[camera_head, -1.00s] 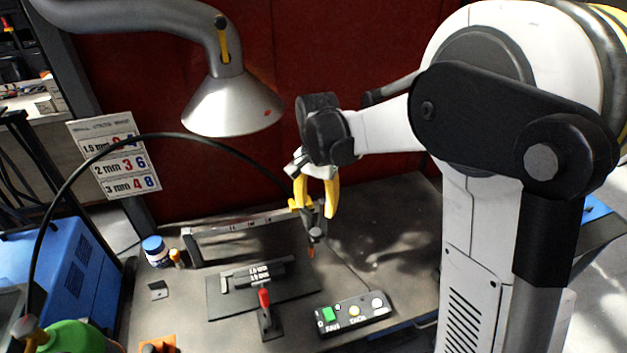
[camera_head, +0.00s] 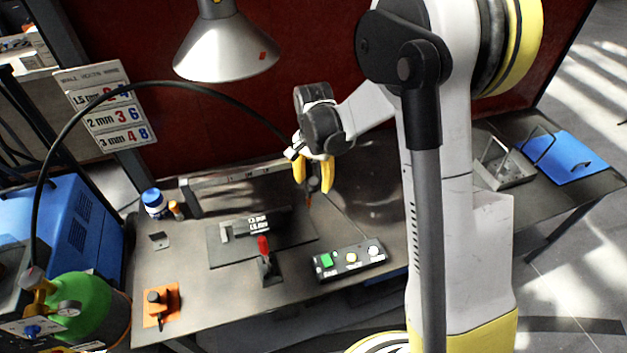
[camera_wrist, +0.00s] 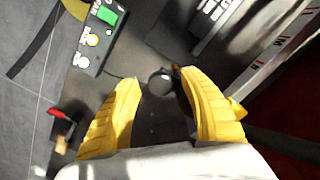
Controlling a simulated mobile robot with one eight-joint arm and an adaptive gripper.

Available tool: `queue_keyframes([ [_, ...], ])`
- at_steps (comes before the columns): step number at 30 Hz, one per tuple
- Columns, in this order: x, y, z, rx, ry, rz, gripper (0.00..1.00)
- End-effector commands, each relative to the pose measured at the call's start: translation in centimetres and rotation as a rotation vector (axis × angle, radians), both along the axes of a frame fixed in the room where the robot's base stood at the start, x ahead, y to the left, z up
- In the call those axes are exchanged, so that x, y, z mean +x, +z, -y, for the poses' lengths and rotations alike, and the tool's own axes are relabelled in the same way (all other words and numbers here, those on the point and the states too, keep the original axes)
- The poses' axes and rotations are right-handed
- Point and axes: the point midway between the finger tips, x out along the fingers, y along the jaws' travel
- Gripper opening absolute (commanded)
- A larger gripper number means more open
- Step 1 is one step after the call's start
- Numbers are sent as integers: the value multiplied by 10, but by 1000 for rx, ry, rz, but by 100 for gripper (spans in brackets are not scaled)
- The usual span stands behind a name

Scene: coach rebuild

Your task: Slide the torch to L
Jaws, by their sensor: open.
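The torch (camera_head: 308,201) is a dark upright body with a copper-coloured tip, at the right end of the rail (camera_head: 245,177) along the back of the bench. My gripper (camera_head: 314,185) has yellow fingers and is over the torch, hiding much of it in the head view. In the wrist view my gripper (camera_wrist: 158,78) is open, with a round grey end of the torch (camera_wrist: 160,82) between the fingertips. A gap shows on its left side; contact on the right is unclear. Marks along the rail are too small to read in the head view.
A dark plate (camera_head: 225,252) with a labelled block lies in front of the rail. A red-handled clamp (camera_head: 265,262) and a button box (camera_head: 350,260) stand near the front edge. A black hose arches on the left. A lamp hood (camera_head: 225,48) hangs above.

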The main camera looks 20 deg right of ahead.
Motion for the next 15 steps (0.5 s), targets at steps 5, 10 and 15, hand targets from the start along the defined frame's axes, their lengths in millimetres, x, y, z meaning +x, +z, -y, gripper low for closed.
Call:
queue_keyframes([
  [5,0,0,0,0,0,0,35],
  [10,0,0,0,0,0,0,0],
  [15,0,0,-3,0,1,0,0],
])
